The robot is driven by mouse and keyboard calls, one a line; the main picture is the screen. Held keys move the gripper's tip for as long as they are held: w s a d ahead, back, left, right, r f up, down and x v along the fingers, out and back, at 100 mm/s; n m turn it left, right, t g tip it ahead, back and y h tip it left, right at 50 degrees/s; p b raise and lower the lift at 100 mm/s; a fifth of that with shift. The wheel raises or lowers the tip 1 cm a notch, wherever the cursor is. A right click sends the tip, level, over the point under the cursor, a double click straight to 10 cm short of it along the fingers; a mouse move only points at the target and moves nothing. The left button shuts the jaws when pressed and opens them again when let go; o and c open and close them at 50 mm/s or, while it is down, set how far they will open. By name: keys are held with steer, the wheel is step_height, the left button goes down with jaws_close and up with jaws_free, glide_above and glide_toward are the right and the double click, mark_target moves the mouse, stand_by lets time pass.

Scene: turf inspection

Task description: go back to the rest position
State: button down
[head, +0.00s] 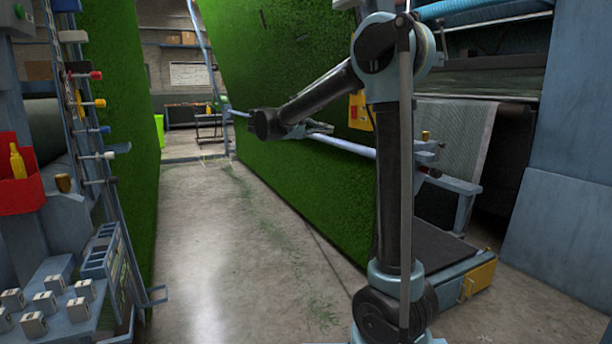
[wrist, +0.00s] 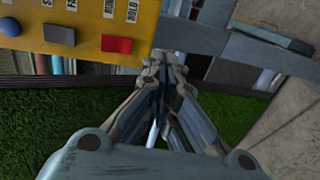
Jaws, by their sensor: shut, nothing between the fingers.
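My gripper (head: 322,128) is at the end of my raised arm, in the middle of the head view, in front of the right-hand green turf wall (head: 285,180). In the wrist view my gripper (wrist: 164,62) has its fingers together with nothing between them. The yellow box also shows in the head view (head: 360,111), right of the gripper. Whether the fingers touch anything is unclear.
A pale blue rail (head: 345,146) runs past my gripper. At the left stand a red bin (head: 18,175) with a yellow bottle and a bench with several small metal blocks (head: 33,323). The concrete aisle (head: 215,235) between the turf walls is clear.

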steer(key=s+d+f+m+g+y, duration=0.1)
steer(key=s+d+f+g+y, duration=0.15)
steer(key=s+d+f, duration=0.65)
steer(key=s+d+f+m+g+y, duration=0.15)
steer(key=s+d+f+y, duration=0.4)
steer(key=s, duration=0.55)
steer(key=s+a+f+m+y, duration=0.2)
steer(key=s+f+y, duration=0.5)
steer(key=s+f, duration=1.2)
steer(key=shift+a+f, duration=0.6)
steer(key=shift+a, duration=0.05)
steer(key=shift+s+m, duration=0.1)
steer(key=shift+m, duration=0.15)
